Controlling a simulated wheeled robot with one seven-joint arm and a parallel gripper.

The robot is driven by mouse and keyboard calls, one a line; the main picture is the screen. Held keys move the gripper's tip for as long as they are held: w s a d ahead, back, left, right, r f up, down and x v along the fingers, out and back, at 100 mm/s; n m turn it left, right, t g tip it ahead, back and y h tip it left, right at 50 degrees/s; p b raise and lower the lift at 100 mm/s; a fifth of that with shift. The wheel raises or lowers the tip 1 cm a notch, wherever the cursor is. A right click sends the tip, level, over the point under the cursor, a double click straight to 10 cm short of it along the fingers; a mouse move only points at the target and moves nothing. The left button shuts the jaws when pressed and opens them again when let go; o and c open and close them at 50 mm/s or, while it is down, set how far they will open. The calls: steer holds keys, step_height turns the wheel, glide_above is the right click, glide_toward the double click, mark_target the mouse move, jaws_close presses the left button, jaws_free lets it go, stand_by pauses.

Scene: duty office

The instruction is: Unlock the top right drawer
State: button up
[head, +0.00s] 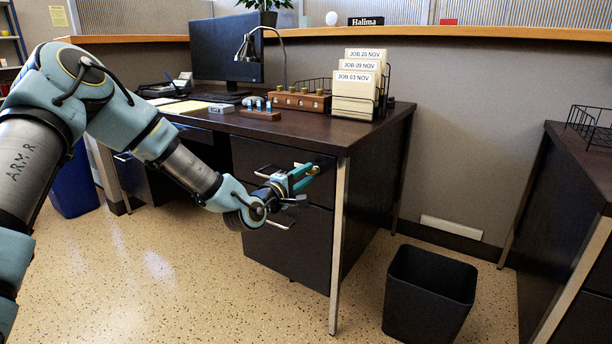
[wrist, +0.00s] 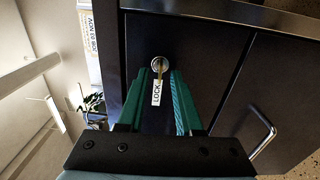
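The top right drawer (head: 250,155) is the upper dark drawer in the desk's right pedestal, and it is closed. My gripper (head: 308,174) is at the lock, near the drawer's right edge. Its two teal fingers (wrist: 162,77) stand apart on either side of the lock and tag. I cannot tell whether they touch anything, or how the lock is turned.
A lower drawer (head: 290,245) has its own handle. The dark desktop (head: 235,122) above holds a wooden block with several knobs (head: 300,99) and a card rack (head: 357,90). A black bin (head: 430,295) stands on the floor to the right. The floor before the desk is clear.

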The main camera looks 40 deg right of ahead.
steer(key=p+v, duration=0.1)
steer(key=v, duration=0.9)
steer(key=shift+a, duration=0.2)
steer(key=w+a+f+m+y, duration=0.2)
steer(key=w+a+y, duration=0.15)
steer(key=a, duration=0.45)
steer(key=w+a+f+m+y, duration=0.1)
steer(key=w+a+f+y, duration=0.2)
steer(key=a, duration=0.6)
steer(key=w+a+f+m+y, duration=0.1)
steer(key=w+a+m+y, duration=0.15)
steer(key=a+y, duration=0.4)
steer(key=s+a+r+n+g+y, duration=0.1)
steer(key=s+a+r+g+y, duration=0.3)
steer(key=a, duration=0.8)
steer(key=s+a+r+t, duration=0.1)
steer(key=s+a+r, duration=0.35)
steer(key=a, duration=0.85)
step_height(320, 180, up, 26)
steer(key=p, duration=2.8)
steer(key=shift+s+d, duration=0.2)
steer(key=shift+s, duration=0.15)
